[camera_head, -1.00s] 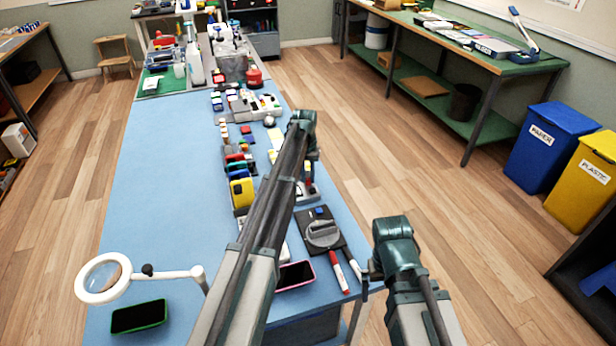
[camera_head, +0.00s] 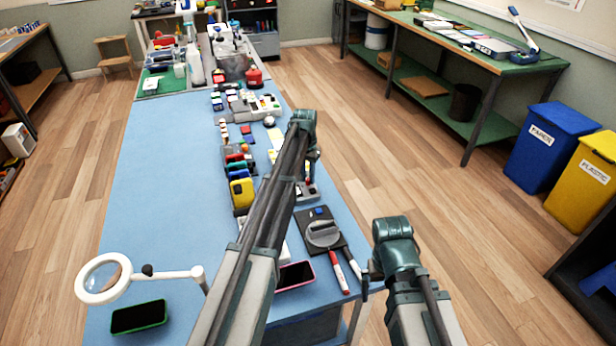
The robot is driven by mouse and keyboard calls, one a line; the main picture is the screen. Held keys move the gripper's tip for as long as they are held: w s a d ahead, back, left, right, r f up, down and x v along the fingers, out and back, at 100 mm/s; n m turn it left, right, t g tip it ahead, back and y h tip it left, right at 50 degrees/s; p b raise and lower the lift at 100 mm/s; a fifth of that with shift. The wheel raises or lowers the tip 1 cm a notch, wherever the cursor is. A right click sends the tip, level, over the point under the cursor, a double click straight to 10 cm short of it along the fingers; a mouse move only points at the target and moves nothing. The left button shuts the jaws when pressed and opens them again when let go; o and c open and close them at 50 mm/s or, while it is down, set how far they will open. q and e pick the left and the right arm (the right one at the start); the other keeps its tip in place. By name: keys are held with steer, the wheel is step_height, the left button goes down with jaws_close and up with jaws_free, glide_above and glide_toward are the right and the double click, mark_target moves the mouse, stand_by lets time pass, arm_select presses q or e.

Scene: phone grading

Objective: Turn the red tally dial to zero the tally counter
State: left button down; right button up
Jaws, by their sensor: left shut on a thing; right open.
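My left arm reaches across the blue table, and its gripper (camera_head: 313,170) points down at the table's right edge. It is shut at a small grey unit (camera_head: 308,192), which looks like the tally counter. A little red shows there, apparently the red tally dial in its jaws; the arm and gripper hide most of it. The counter's reading cannot be made out. My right gripper (camera_head: 369,274) is open, beside the table's front right corner and away from the counter.
A pink-edged phone (camera_head: 295,276), a green-edged phone (camera_head: 139,317) and a magnifier (camera_head: 103,279) are at the front. The table's left half (camera_head: 165,190) is clear.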

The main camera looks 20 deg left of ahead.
arm_select(q)
steer(key=c, duration=0.7)
jaws_free()
steer(key=shift+c, duration=0.2)
steer(key=shift+r, duration=0.15)
step_height(320, 180, up, 14)
steer(key=p, duration=1.3)
steer(key=shift+a+f+p, duration=0.2)
steer(key=shift+a+p, duration=0.15)
steer(key=shift+p, duration=0.05)
steer(key=shift+f, duration=0.1)
steer(key=s+d, duration=0.6)
steer(key=s, duration=0.6)
steer(key=s+d+m+y, duration=0.1)
steer(key=s+d, duration=0.4)
steer(key=s, duration=0.7)
steer(key=s+d, duration=0.6)
steer(key=s, duration=0.6)
steer(key=shift+d+m+y, duration=0.35)
steer(key=shift+m+y, duration=0.05)
